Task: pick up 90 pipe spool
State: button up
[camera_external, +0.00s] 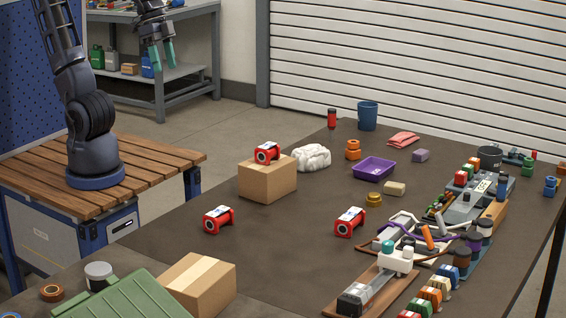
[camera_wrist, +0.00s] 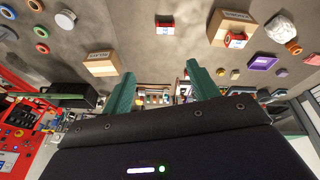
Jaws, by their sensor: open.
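Three red pipe spools with white labels show in the external view. One spool (camera_external: 267,152) sits on top of a cardboard box, one (camera_external: 218,219) stands on the dark table at the left, and one (camera_external: 349,221) stands near the table's middle. The labels are too small to read, so I cannot tell which is the 90 spool. In the wrist view, one spool (camera_wrist: 165,25) lies on the table and another (camera_wrist: 235,40) is at the box. My gripper (camera_external: 162,55) is raised high at the upper left, well away from the spools. Its teal fingers (camera_wrist: 158,78) are apart and empty.
The cardboard box (camera_external: 268,183) stands beside a white crumpled cloth (camera_external: 312,158). Another box (camera_external: 199,285) and a green case (camera_external: 120,298) are at the front. Pump assemblies (camera_external: 375,285) crowd the right side. The table between the left and middle spools is clear.

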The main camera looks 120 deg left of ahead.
jog(key=w+a+n+g, duration=0.1)
jog(key=w+a+n, duration=0.25)
jog(key=w, duration=1.05)
jog(key=n+g+h, duration=0.2)
jog(key=n+h, duration=0.2)
jog(key=n, duration=0.8)
send_over(351, 214)
jog(key=a, duration=0.4)
notch_tip(351, 214, down, 29)
jog(key=shift+f+n, duration=0.25)
jog(key=shift+f, duration=0.35)
jog(key=x, duration=1)
jog(key=shift+s+d+f, duration=0.15)
jog(key=shift+s+d, duration=0.05)
jog(key=shift+s, duration=0.1)
jog(key=c, duration=1.3)
jog(key=shift+o, duration=0.2)
